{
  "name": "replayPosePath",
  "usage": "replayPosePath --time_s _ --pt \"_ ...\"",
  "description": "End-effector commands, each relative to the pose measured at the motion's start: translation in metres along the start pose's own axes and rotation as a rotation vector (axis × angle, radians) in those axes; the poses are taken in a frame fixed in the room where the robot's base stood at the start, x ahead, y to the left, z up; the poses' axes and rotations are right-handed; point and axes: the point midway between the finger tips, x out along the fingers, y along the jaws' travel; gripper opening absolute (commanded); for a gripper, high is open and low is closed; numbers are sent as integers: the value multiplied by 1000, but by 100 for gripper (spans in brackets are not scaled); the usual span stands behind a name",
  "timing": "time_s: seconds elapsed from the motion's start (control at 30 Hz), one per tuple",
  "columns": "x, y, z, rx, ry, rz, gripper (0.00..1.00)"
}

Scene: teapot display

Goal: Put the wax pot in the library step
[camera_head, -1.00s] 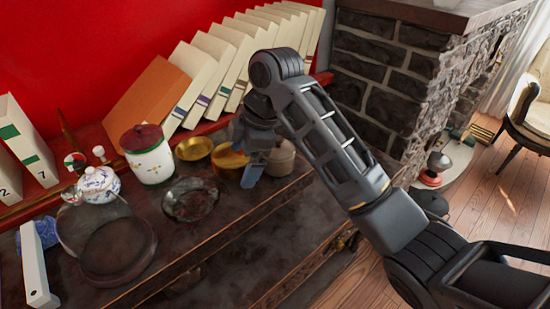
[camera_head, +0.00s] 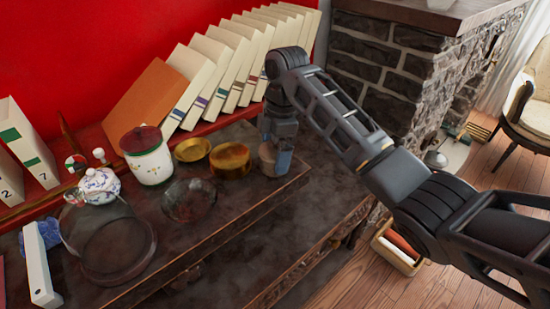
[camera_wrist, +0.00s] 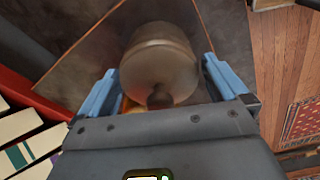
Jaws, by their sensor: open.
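The wax pot (camera_wrist: 160,58) is a brownish-grey round pot with a knobbed lid, on the dark cabinet top. In the wrist view it sits between the two blue fingers of my gripper (camera_wrist: 160,70), with small gaps at the sides. In the head view my gripper (camera_head: 276,162) points down over the pot and mostly hides it. The gripper is open and not closed on the pot. A light wooden open box (camera_head: 400,262) with red and white things in it stands on the floor at the right; I cannot tell if it is the library step.
A brass bowl (camera_head: 231,160) stands close left of my gripper. A smaller brass dish (camera_head: 192,149), a white lidded jar (camera_head: 150,165), a glass dish (camera_head: 190,202) and a teapot (camera_head: 100,184) are further left. Leaning books (camera_head: 215,70) line the back. The stone fireplace (camera_head: 385,85) is right.

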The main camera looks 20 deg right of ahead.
Motion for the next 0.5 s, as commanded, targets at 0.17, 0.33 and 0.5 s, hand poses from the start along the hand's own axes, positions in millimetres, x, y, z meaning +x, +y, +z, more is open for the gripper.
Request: replayPosePath --time_s 0.17,0.33,0.5 --pt "10 0 0 0 -1 1 100" --pt "10 0 0 0 -1 2 100" --pt "10 0 0 0 -1 2 85"
